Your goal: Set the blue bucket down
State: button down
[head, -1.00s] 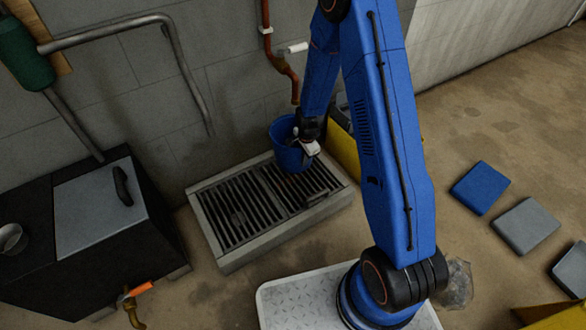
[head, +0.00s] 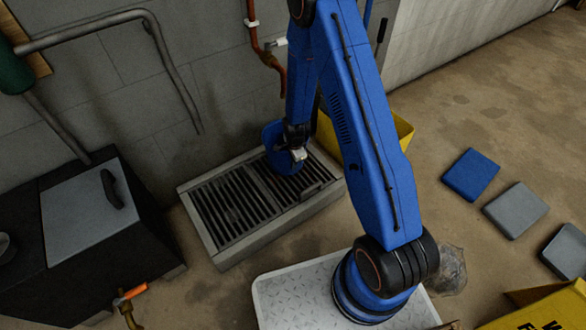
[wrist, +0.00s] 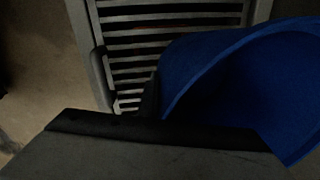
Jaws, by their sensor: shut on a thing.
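The blue bucket (head: 271,137) is at the back right of the slatted floor grate (head: 227,205), close to the wall, partly hidden by my arm. My gripper (head: 298,155) is shut on it at the bucket's near side. In the wrist view the open mouth and wall of the bucket (wrist: 235,70) fill the right side, with the grate slats (wrist: 140,40) beyond it. I cannot tell whether the bucket's base touches the grate. The fingertips are mostly hidden.
A copper pipe (head: 266,55) with a tap comes down the wall behind the bucket. A yellow container (head: 403,130) stands right of the grate. A dark box with a grey lid (head: 85,205) stands at the left. The grate's left half is clear.

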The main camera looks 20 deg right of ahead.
aim_at(293, 172)
jog(key=shift+f, duration=1.75)
jog(key=c, duration=1.9)
grip_release()
jog(key=shift+f, duration=0.1)
jog(key=shift+c, duration=0.2)
